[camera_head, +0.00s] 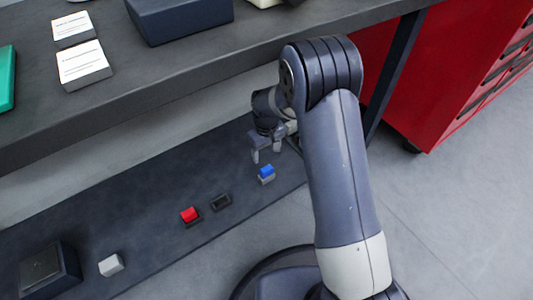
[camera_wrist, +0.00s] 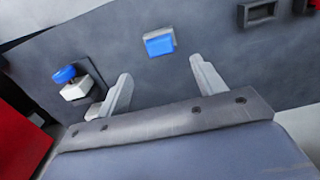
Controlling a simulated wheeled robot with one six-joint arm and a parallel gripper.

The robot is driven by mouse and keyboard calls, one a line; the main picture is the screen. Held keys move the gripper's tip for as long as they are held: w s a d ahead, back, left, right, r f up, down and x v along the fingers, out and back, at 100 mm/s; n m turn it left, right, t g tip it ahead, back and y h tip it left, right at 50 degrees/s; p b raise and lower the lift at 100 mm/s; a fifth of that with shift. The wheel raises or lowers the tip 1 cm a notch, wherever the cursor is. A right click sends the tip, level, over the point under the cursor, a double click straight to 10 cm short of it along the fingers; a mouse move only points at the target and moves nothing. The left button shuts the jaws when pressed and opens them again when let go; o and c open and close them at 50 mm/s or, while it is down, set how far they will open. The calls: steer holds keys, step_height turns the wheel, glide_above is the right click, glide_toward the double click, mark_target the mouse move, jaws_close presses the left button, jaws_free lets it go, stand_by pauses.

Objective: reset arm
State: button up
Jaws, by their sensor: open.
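My gripper (camera_head: 266,152) is open and empty, hanging below the bench edge above the lower dark panel (camera_head: 165,190). In the wrist view its two fingers (camera_wrist: 161,66) stand wide apart with bare panel between them. A blue-topped block on a grey base (camera_head: 266,174) sits on the panel just below the gripper in the head view. It also shows beyond the fingertips in the wrist view (camera_wrist: 160,44), apart from them. A blue knob on a white body (camera_wrist: 72,84) is left of the left finger. In the head view my arm may hide that knob.
A red block (camera_head: 189,215), a dark frame (camera_head: 221,202), a white block (camera_head: 111,265) and a dark box (camera_head: 50,271) are on the panel. The bench (camera_head: 200,60) overhangs behind, carrying a blue-grey box (camera_head: 180,18) and white stacks (camera_head: 83,64). A red cabinet (camera_head: 440,70) stands right.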

mark_target(266, 169)
stand_by(0.3)
step_height(266, 169, down, 11)
steer(key=b, duration=0.5)
steer(key=shift+f, duration=0.15)
steer(key=shift+r+p, duration=0.35)
steer(key=shift+r, duration=0.45)
